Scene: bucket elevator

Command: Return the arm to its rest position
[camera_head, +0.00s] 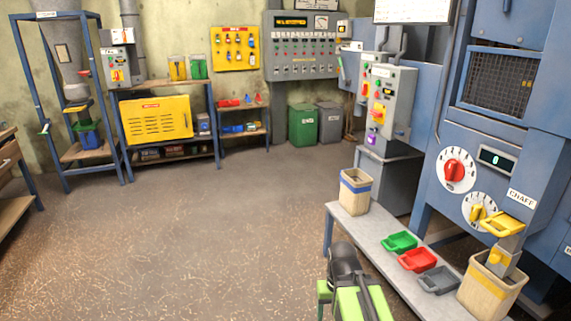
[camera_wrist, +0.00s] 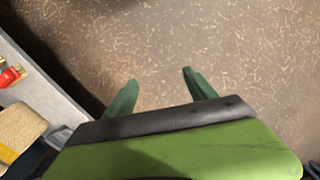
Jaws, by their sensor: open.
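My gripper (camera_wrist: 158,92) shows in the wrist view with its two green fingers spread apart. Nothing is between them, and bare speckled floor lies below. In the head view my black and green arm shows at the bottom, close to the left side of the grey bench (camera_head: 340,228). The fingers cannot be made out in the head view.
The bench holds a sack (camera_head: 355,192), green (camera_head: 399,242), red (camera_head: 418,259) and grey (camera_head: 438,280) trays. Another sack (camera_head: 491,290) sits under the chaff spout of the blue machine (camera_head: 510,130). The floor (camera_head: 200,230) to the left is clear.

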